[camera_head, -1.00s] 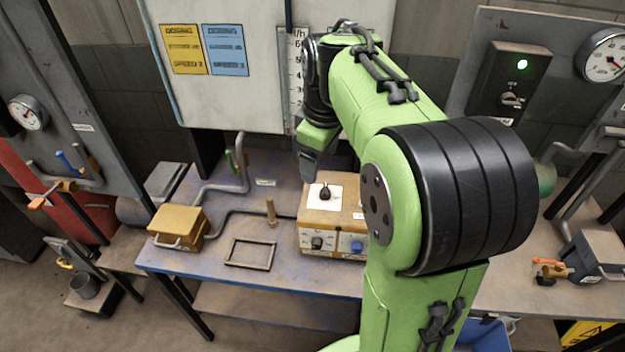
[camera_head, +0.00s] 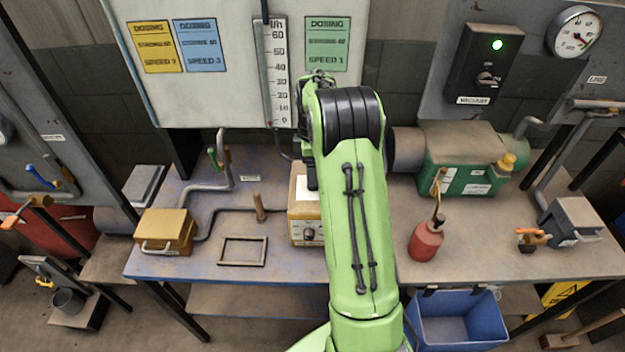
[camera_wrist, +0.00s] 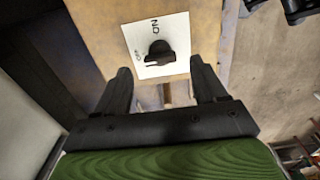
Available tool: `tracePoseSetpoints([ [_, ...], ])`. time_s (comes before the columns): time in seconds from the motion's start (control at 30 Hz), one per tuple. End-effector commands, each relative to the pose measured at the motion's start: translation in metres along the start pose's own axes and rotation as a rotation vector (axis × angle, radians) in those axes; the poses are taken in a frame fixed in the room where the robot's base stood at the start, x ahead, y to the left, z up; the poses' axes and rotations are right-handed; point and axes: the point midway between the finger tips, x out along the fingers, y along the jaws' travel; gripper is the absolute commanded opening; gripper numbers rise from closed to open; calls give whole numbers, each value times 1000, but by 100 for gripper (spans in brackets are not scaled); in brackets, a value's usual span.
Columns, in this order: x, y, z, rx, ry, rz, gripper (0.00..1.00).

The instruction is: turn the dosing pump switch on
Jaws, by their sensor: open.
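The dosing pump is a yellow-brown box (camera_head: 300,228) on the blue worktable, partly hidden behind my arm in the head view. In the wrist view its top carries a white plate (camera_wrist: 172,29) marked ON and OFF. A black rotary knob (camera_wrist: 159,53) sits on that plate; which mark it points at is hard to tell. My gripper (camera_wrist: 160,84) is open and empty. Its two dark fingers point toward the pump top, one on each side below the knob in the picture, apart from it.
A green pump (camera_head: 462,158) and a red oil can (camera_head: 426,241) stand right of my arm. A vacuum switch box (camera_head: 484,65) with a green lamp hangs on the wall behind. A yellow box (camera_head: 166,231) and an empty frame (camera_head: 243,251) are at the left.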

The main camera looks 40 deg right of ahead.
Motion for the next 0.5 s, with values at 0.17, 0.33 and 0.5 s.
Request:
tracePoseSetpoints([
  [0.17, 34, 0, 0, -1, 0, -1, 71],
  [0.33, 44, 0, 0, -1, 1, 1, 71],
  [0.5, 44, 0, 0, -1, 1, 2, 71],
])
